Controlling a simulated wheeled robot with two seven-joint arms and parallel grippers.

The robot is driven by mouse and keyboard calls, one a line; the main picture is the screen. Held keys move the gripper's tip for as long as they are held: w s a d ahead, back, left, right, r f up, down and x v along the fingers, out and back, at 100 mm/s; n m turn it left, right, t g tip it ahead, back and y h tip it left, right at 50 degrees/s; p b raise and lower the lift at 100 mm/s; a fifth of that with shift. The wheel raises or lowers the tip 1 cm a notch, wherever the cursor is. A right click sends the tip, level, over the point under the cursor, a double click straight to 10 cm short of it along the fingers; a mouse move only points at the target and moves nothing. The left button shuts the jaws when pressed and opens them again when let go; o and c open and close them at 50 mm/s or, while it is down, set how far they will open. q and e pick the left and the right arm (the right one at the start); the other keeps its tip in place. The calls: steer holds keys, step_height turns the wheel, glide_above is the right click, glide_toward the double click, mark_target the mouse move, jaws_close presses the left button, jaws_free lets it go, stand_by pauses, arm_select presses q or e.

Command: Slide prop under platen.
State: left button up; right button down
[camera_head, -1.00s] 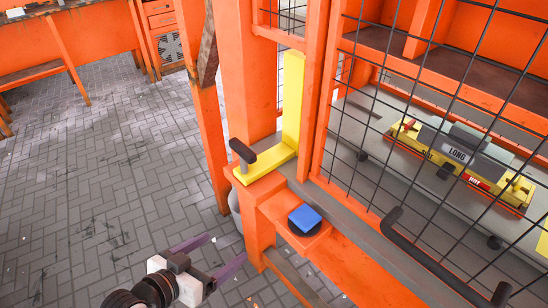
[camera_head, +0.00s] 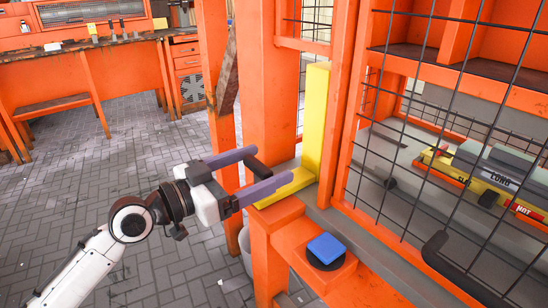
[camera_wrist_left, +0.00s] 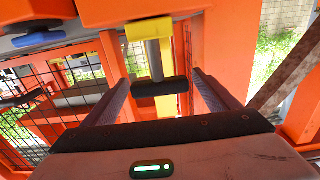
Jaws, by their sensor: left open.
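The yellow L-shaped prop (camera_head: 317,125) stands on the orange machine frame, with one leg upright and one lying flat toward my left arm. Its black T-handle (camera_head: 258,168) sticks out at the near end. My left gripper (camera_head: 264,168) has its two purple fingers open, one on each side of the handle in the picture. In the left wrist view the black handle bar (camera_wrist_left: 160,87) shows between the open fingers, with gaps on both sides. I cannot tell for sure which part of the machine is the platen. My right gripper is not in view.
A blue button (camera_head: 327,247) sits on an orange bracket just in front of the prop. Black wire mesh guards and a dark door handle (camera_head: 450,262) are at the right. Behind the mesh lies a yellow and grey unit (camera_head: 490,172). The paved floor at the left is clear.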

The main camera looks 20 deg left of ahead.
arm_select(q)
steer(key=shift+x, duration=1.8)
